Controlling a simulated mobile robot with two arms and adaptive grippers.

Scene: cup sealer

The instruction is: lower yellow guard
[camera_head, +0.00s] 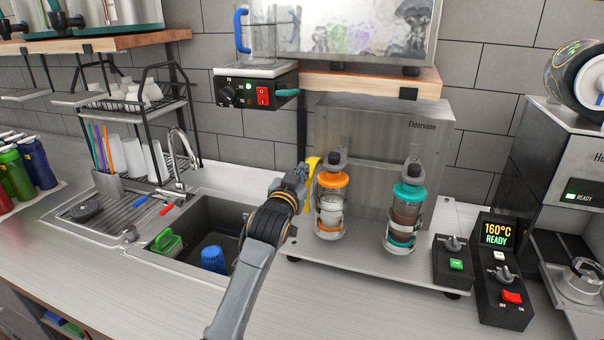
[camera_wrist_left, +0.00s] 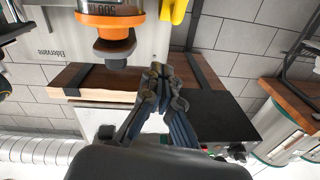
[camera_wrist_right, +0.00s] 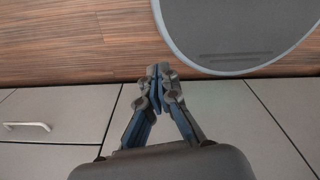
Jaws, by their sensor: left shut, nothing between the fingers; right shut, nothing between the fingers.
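The yellow guard (camera_head: 311,172) shows as a small strip at the left side of the orange-topped canister on the steel machine marked Eldervane (camera_head: 385,135). My left gripper (camera_head: 302,172) is right beside it at its left and partly hides it. In the left wrist view the yellow guard (camera_wrist_left: 176,10) is at the top edge, cut off, and the fingers of my left gripper (camera_wrist_left: 158,70) are shut and empty below it in the picture. I cannot tell whether they touch. My right gripper (camera_wrist_right: 160,72) is shut and empty in its wrist view, away from the guard.
An orange-topped canister (camera_head: 330,207) and a teal-topped one (camera_head: 404,215) hang on the machine. A control box (camera_head: 503,285) reads 160°C READY. A sink (camera_head: 195,245) and drying rack (camera_head: 135,110) stand left. A wooden shelf (camera_head: 425,82) is above the machine.

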